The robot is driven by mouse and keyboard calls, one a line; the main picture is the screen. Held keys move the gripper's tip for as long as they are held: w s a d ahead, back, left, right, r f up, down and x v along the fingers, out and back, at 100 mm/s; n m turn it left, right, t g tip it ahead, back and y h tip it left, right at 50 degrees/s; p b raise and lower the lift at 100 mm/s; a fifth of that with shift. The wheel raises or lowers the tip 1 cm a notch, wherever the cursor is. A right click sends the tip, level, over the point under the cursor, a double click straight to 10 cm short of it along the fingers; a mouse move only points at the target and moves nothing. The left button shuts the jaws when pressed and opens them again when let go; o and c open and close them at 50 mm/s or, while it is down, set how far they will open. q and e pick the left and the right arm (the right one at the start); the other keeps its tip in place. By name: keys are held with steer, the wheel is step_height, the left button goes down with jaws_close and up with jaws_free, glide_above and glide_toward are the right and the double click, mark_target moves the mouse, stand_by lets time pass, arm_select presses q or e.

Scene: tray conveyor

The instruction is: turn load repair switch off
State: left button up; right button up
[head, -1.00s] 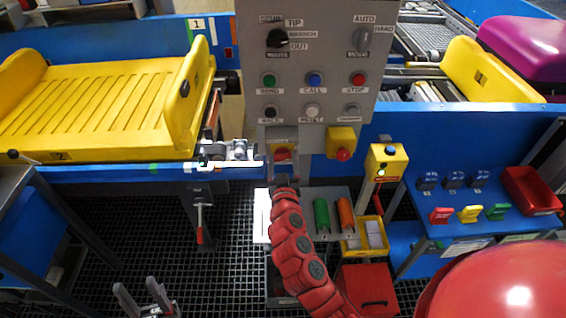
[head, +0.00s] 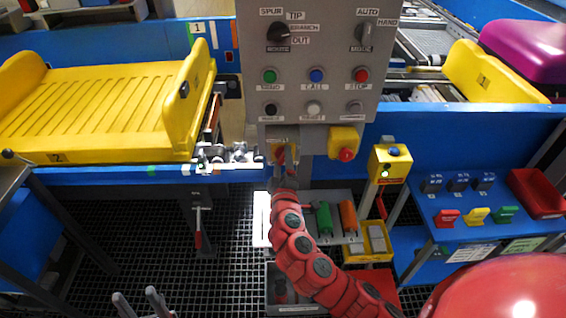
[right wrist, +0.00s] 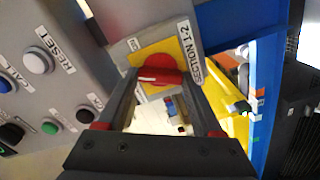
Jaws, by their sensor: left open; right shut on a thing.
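A red rotary knob (right wrist: 160,70) on a yellow plate (right wrist: 183,58) is in the right wrist view, beside a label reading SECTION 1-2. No label reading "load repair" is legible. My right gripper (right wrist: 160,78) is shut on the red knob, with one finger at each end of it. In the head view the knob (head: 281,155) is on a small box below the grey panel (head: 310,75), and my right gripper (head: 283,175) reaches it from below. My left gripper (head: 140,302) is open and empty at the bottom left, far from the panel.
The panel carries rotary selectors and several push buttons. A yellow box with a red button (head: 345,153) is close to the right of the knob. A yellow tray (head: 100,110) stands at left. A blue table (head: 470,215) with coloured tags is at right.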

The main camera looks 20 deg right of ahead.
steer(key=n, duration=0.5)
steer(key=shift+f+n, duration=0.1)
steer(key=shift+n, duration=0.2)
stand_by(0.4)
steer(key=o, duration=1.4)
steer(key=shift+a, duration=0.1)
steer(key=shift+c, duration=0.2)
steer(key=p+v, duration=0.3)
steer(key=v, duration=1.4)
steer(key=shift+s, duration=0.25)
